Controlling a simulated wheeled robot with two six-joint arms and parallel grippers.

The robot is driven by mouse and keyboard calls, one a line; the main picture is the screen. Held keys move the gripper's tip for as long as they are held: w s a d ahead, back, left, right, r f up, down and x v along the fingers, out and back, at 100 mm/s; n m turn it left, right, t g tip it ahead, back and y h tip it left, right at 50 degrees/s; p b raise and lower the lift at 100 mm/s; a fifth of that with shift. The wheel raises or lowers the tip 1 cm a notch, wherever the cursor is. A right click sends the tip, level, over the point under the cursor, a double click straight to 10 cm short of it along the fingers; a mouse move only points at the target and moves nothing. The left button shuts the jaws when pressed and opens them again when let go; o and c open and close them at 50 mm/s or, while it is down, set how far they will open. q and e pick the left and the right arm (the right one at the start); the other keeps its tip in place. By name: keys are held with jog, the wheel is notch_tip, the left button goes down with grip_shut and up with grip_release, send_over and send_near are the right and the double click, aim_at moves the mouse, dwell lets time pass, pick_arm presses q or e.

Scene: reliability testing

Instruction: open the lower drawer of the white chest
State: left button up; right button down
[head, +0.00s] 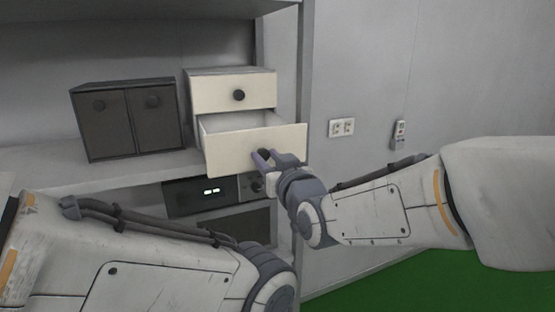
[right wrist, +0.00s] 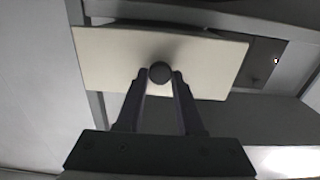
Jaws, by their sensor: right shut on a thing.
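The white chest (head: 200,93) stands on a grey shelf. Its upper drawer (head: 215,92) is shut and has a round dark knob (head: 239,95). Its lower drawer (head: 225,153) is pulled well out, and its inside looks empty. My right gripper (head: 265,157) is at the lower drawer's front, shut on the drawer's knob. In the right wrist view the dark round knob (right wrist: 160,72) sits between the tips of my right gripper (right wrist: 160,78), against the pale drawer front (right wrist: 110,62). My left arm crosses the lower left of the head view, but its gripper is out of sight.
A dark two-door cabinet (head: 127,122) stands left of the chest on the shelf (head: 60,182). A dark device with a lit display (head: 210,190) is below the shelf. A wall socket (head: 341,127) and a small remote-like object (head: 399,133) are on the right wall. The floor is green.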

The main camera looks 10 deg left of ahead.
jog(key=c, duration=0.6)
grip_release()
jog(key=shift+a, duration=0.1)
jog(key=shift+o, duration=0.2)
jog(key=shift+s+d+b, duration=0.3)
jog(key=shift+s, duration=0.1)
jog(key=b+v, duration=0.3)
jog(key=v, duration=0.6)
jog(key=shift+s, duration=0.25)
jog(key=shift+d, duration=0.1)
